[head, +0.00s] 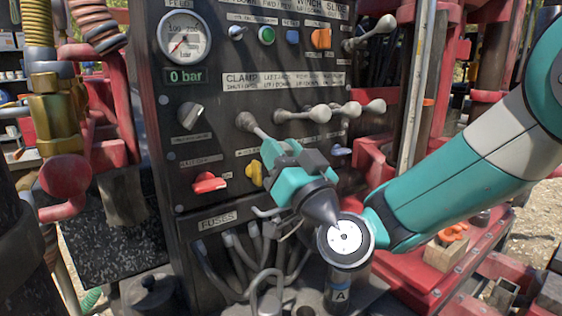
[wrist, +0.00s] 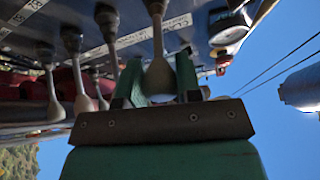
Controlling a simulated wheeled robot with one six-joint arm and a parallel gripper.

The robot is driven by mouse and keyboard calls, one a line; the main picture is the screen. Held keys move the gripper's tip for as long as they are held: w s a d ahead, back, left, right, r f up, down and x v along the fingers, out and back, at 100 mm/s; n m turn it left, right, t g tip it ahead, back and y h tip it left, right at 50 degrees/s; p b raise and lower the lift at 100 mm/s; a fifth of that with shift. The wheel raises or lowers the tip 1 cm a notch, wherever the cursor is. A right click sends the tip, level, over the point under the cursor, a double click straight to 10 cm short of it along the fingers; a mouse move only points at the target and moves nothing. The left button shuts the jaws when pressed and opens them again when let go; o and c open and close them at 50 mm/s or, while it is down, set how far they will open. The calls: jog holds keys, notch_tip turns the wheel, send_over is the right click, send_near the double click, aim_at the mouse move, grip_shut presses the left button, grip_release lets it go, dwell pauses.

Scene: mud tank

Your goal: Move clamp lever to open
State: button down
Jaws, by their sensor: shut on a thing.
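The clamp lever (head: 256,130) is the leftmost lever in the row under the CLAMP label on the dark control panel. It slopes down and to the right from its pivot, and its knob end is hidden by my gripper in the head view. My teal gripper (head: 270,150) is shut on it. In the wrist view the lever's pale knob (wrist: 160,76) sits between the two green fingers (wrist: 160,82).
Several other levers (head: 318,113) stick out just right of the held one. A red knob (head: 209,183) and a yellow knob (head: 254,173) are below. A pressure gauge (head: 184,38) is at upper left. Grey cables (head: 240,250) hang beneath the panel.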

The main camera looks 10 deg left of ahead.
jog(key=shift+f, duration=0.2)
jog(key=c, duration=0.8)
grip_release()
jog(key=shift+r, duration=0.1)
jog(key=shift+s+d+f+b, duration=0.3)
jog(key=shift+s+f+b, duration=0.1)
jog(key=shift+b, duration=0.4)
jog(key=b+v, duration=1.4)
jog(key=v, duration=0.2)
jog(key=shift+d, duration=0.15)
jog(key=shift+s+r, duration=0.1)
jog(key=shift+s, duration=0.05)
